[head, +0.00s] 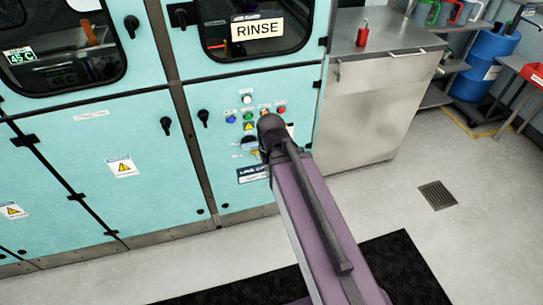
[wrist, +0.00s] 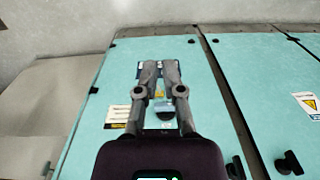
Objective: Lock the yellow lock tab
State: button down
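My gripper (wrist: 160,66) reaches toward the lower control panel in the wrist view. Its two grey fingers lean together with a narrow gap at the tips. I cannot tell whether a thin part sits between them. I cannot make out the yellow lock tab for certain; the fingers cover part of the panel. A dark round-edged switch part (head: 249,143) shows on the panel in the head view, just left of my arm's end. My arm hides the panel to its right. A dark blue label (head: 252,174) is below.
Blue, white, green and red buttons (head: 248,99) sit above the switch. A black door handle (head: 203,118) sticks out at left. A steel cabinet (head: 370,105) stands at right. A black mat (head: 405,265) and open grey floor lie in front.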

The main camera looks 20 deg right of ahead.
jog(key=w+d+f+m+t+y+b, duration=0.2)
jog(key=w+d+f+y+b, duration=0.15)
jog(key=w+f+b, duration=0.4)
jog(key=w+d+f+m+t+y+b, duration=0.15)
jog(key=w+f+y+b, duration=0.3)
jog(key=f+b, duration=0.65)
jog(key=w+d+f+m+t+y+b, duration=0.1)
jog(key=w+d+f+t+y+b, duration=0.1)
jog(key=d+b, duration=0.7)
jog(key=w+d+f+m+t+y+b, duration=0.1)
jog(key=w+d+f+t+y+b, duration=0.1)
jog(key=w+d+t+b, duration=0.3)
jog(key=shift+w+d+f+m+y+b, duration=0.45)
jog(key=shift+w+d+b, duration=0.45)
jog(key=shift+d+b, duration=2.05)
jog(key=shift+a+b, duration=0.55)
jog(key=shift+a, duration=0.1)
jog(key=s+a+b+x, duration=0.1)
jog(key=s+a+x, duration=0.1)
jog(key=x, duration=1)
jog(key=shift+a+f+b, duration=0.2)
jog(key=shift+b, duration=0.15)
